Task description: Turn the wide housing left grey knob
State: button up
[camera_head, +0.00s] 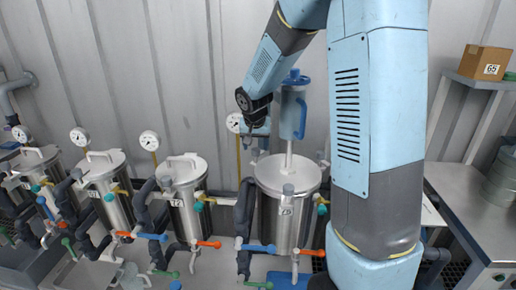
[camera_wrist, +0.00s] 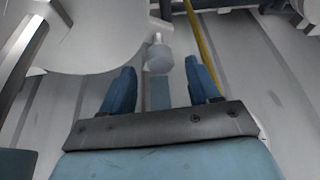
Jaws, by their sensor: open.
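The wide housing (camera_head: 288,215) is a shiny steel vessel with a pale round lid, the widest of the row. A grey knob (camera_wrist: 158,57) on a short pale stem shows in the wrist view beside a broad pale surface (camera_wrist: 85,35). It lies beyond my gripper (camera_wrist: 161,82), roughly between the lines of its two blue fingers. The fingers stand apart, with nothing clearly held between them. In the head view my gripper (camera_head: 257,132) is small, at the back left of the wide housing's lid. I cannot make out the knob clearly there.
A blue cylinder with a handle (camera_head: 293,112) stands on a white rod above the lid. A yellow post (camera_wrist: 202,45) is close to the right finger. Narrower vessels (camera_head: 188,205) stand left, with gauges behind. A bench (camera_head: 470,215) is at right.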

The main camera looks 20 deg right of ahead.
jog(key=shift+x, duration=1.2)
